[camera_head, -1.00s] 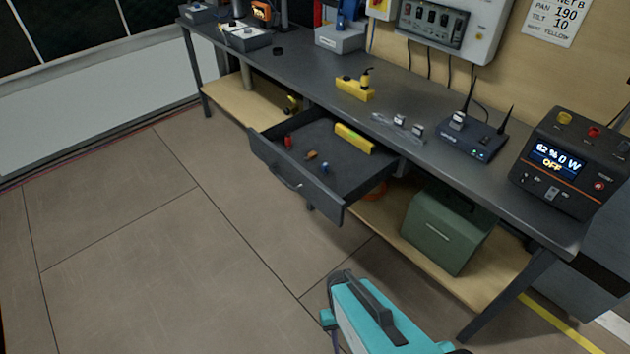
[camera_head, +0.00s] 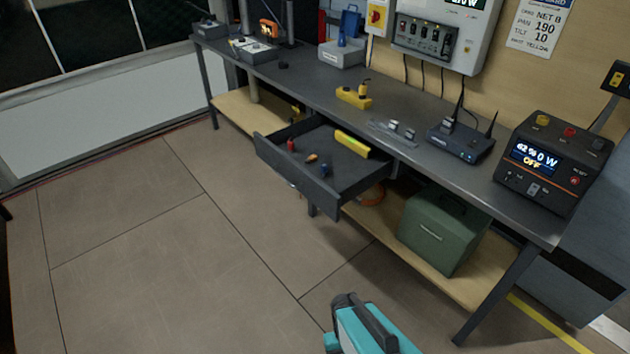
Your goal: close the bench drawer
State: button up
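The bench drawer (camera_head: 296,176) is pulled out from under the dark grey workbench (camera_head: 312,88), toward the open floor. Its front panel faces lower left, and its handle is only partly visible. Inside the drawer lie a yellow bar-shaped item (camera_head: 352,144), a red item (camera_head: 291,146), an orange item (camera_head: 312,158) and a small blue item (camera_head: 323,170). A teal and black part of my arm shows at the bottom edge, apart from the drawer. I cannot make out my gripper's fingers.
A green case (camera_head: 440,232) and an orange coil stand on the lower wooden shelf (camera_head: 395,250). A black power unit (camera_head: 553,160) and a router (camera_head: 460,142) sit on the benchtop. The floor (camera_head: 150,260) left of the drawer is clear.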

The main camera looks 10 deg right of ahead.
aim_at(349, 175)
jog(key=k, duration=0.35)
jog(key=u, duration=0.15)
jog(key=i, duration=0.95)
jog(key=u, duration=4.35)
jog(key=i, duration=0.1)
jog(key=z, duration=3.15)
